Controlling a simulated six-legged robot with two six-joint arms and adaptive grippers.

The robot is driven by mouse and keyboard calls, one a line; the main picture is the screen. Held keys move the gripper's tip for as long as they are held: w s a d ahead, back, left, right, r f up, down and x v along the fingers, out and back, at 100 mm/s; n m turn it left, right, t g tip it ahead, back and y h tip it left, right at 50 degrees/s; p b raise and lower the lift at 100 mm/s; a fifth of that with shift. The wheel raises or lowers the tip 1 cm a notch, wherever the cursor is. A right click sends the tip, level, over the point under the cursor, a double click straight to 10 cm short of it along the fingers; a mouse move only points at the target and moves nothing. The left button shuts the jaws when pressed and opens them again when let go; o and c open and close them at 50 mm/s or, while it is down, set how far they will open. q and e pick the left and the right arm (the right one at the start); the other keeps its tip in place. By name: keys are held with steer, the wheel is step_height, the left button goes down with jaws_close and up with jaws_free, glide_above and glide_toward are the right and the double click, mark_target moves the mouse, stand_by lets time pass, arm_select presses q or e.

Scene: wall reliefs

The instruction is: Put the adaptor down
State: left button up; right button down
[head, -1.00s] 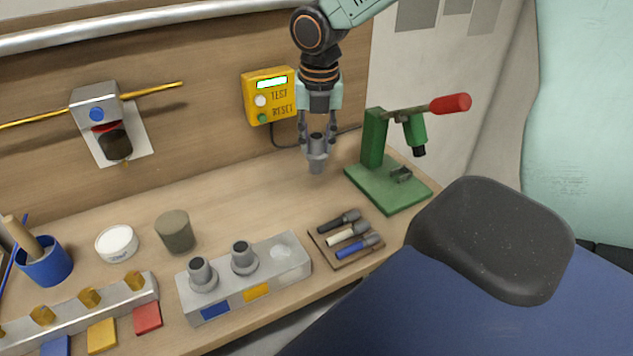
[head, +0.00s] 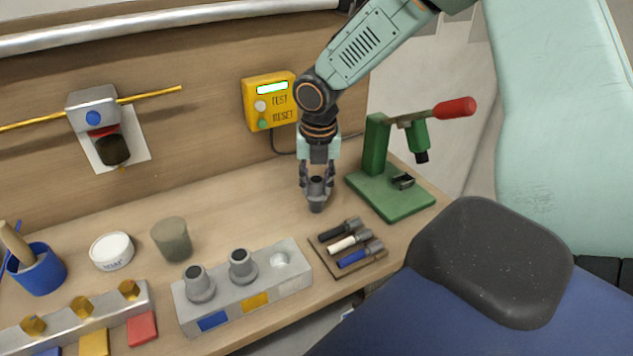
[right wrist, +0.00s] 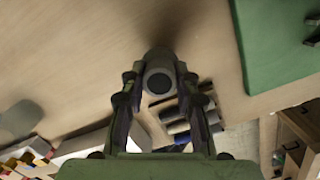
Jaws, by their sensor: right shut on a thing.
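The grey adaptor (head: 317,197) is held upright between the fingers of my right gripper (head: 317,186) in the head view. It hangs over the bench, behind the metal block; I cannot tell whether its lower end touches the wood. In the right wrist view the adaptor's round open end (right wrist: 160,82) sits between both fingers of the right gripper (right wrist: 158,90). The metal block (head: 215,302) holds two similar grey adaptors (head: 199,284) and (head: 242,267) above its blue and yellow labels. Its right seat (head: 281,259), above a white label, is empty. My left gripper is out of view.
A tray (head: 362,262) with black, white and blue tools lies right of the block. A green press (head: 390,195) with a red handle stands at right. A grey-green cup (head: 172,240) and a white tub (head: 112,251) stand at left. Bare wood lies between cup and gripper.

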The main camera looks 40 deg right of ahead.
mark_target(318, 198)
steer(key=c, duration=1)
jaws_free()
steer(key=shift+s+a+r, duration=0.1)
steer(key=shift+s+r, duration=0.05)
steer(key=shift+s, duration=0.05)
steer(key=shift+c, duration=0.2)
steer(key=shift+o, duration=0.2)
steer(key=shift+w, duration=0.15)
step_height(318, 198, up, 12)
steer(key=s+p, duration=0.1)
steer(key=p, duration=0.1)
steer(key=shift+s+a, duration=0.2)
steer(key=shift+a, duration=0.15)
